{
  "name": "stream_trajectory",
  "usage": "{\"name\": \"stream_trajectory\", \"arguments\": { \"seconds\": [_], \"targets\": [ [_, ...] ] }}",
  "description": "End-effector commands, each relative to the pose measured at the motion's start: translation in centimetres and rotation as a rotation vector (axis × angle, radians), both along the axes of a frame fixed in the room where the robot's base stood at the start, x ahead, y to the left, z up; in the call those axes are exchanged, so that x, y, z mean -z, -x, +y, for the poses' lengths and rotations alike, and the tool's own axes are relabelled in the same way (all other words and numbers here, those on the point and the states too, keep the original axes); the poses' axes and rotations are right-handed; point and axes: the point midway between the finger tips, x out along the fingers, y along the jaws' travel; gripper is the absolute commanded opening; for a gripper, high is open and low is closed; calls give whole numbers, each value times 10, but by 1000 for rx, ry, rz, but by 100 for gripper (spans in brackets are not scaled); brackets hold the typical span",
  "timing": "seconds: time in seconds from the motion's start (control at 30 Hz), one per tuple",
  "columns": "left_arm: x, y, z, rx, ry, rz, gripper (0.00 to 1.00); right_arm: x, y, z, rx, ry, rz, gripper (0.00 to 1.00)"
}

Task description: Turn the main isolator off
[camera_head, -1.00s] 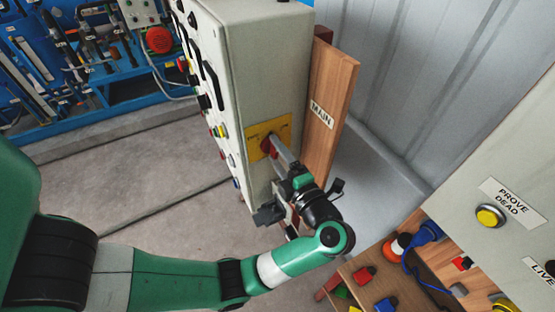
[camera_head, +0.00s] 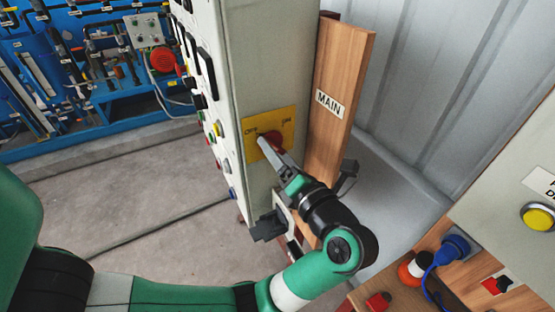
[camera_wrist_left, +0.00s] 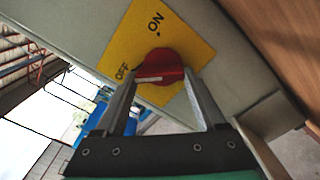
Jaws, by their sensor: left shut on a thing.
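The main isolator is a red rotary knob (camera_head: 275,137) on a yellow plate (camera_head: 286,122) marked OFF and ON, on the side of a grey cabinet. In the left wrist view the red knob (camera_wrist_left: 160,62) sits between my fingers on the yellow plate (camera_wrist_left: 185,32). OFF is at the plate's lower left and ON at its upper part. My left gripper (camera_head: 264,143) is shut on the knob's handle; its fingertips (camera_wrist_left: 162,77) are at either side of it. The fingers partly hide the knob in the head view, where its exact pointing is unclear. My right gripper is not in view.
A wooden board with a MAIN label (camera_head: 330,103) stands right beside the cabinet (camera_head: 275,60). A panel with a yellow button (camera_head: 538,217) is at the right, above blue and red plugs. The floor between is clear.

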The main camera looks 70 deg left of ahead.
Motion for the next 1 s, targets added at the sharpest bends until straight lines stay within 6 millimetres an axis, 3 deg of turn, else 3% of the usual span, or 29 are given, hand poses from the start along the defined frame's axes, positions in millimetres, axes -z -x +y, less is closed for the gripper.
{"name": "stream_trajectory", "arguments": {
  "seconds": [0.63, 0.67, 0.8, 1.0],
  "targets": [
    [0, 0, 0, 0, -8, -55, 17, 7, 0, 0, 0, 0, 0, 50],
    [0, 0, 0, 0, -7, -54, 78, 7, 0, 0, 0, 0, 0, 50],
    [0, 0, 0, 0, -7, -54, 100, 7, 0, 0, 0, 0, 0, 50],
    [0, 0, 0, 0, -7, -53, 100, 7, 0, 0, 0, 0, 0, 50]
  ]
}}
